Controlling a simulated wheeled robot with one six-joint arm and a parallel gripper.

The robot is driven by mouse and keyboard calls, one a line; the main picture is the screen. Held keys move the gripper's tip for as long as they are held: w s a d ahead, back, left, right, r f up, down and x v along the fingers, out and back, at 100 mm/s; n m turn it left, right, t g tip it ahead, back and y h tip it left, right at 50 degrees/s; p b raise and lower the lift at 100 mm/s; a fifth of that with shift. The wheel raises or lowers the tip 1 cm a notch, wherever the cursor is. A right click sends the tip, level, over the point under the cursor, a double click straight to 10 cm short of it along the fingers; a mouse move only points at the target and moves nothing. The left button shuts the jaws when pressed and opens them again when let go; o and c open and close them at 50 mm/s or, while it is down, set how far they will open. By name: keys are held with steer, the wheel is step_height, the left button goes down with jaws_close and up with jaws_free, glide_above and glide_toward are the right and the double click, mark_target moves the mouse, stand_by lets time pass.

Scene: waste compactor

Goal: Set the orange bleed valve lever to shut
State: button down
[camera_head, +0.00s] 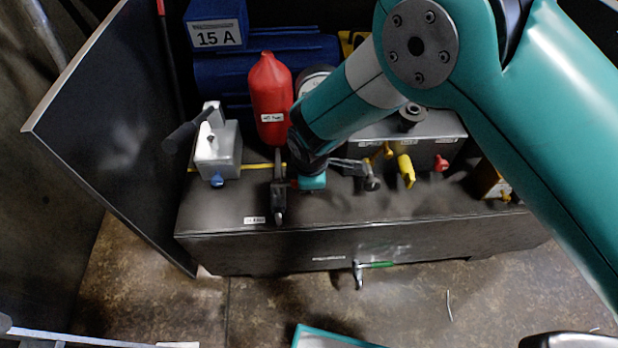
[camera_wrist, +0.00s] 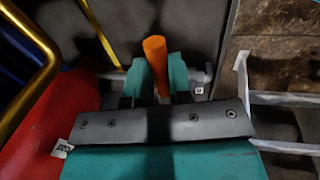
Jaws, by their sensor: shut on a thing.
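The orange bleed valve lever (camera_wrist: 154,50) shows in the wrist view as a short rounded bar between the teal fingers of my gripper (camera_wrist: 156,78). The fingers are shut on it. Its lower part is hidden by the gripper. A pale pipe or valve fitting (camera_wrist: 198,77) sits just right of the fingers. In the head view my gripper (camera_head: 310,182) is low over the top of the dark tank, beside a grey pipe valve (camera_head: 279,205). The orange lever cannot be made out there, behind my arm and gripper.
A red bottle (camera_head: 269,100) stands close behind my gripper. A grey box with a dark handle (camera_head: 218,150) is to the left. Yellow (camera_head: 406,170) and red (camera_head: 440,163) handles are to the right. A green-handled valve (camera_head: 375,265) sits on the tank's front. A dark panel (camera_head: 110,120) stands left.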

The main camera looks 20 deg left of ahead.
steer(key=c, duration=1)
jaws_free()
steer(key=shift+c, duration=0.2)
steer(key=s+d+r+p, duration=0.1)
steer(key=s+r+p, duration=0.1)
steer(key=r, duration=1.5)
steer(key=shift+s+p, duration=0.3)
steer(key=shift+s, duration=0.3)
steer(key=shift+d+r, duration=0.1)
steer(key=s+d+r+m+g+y, duration=0.1)
steer(key=s+d+r+m+y, duration=0.1)
steer(key=d+r+m, duration=0.85)
steer(key=s+d+r+m+g+y, duration=0.1)
steer(key=s+d+r+m, duration=0.55)
steer(key=s+d, duration=0.65)
step_height(320, 180, up, 20)
steer(key=w+d+n+p, duration=0.1)
steer(key=n+p, duration=0.1)
steer(key=p, duration=1.6)
steer(key=shift+f, duration=0.25)
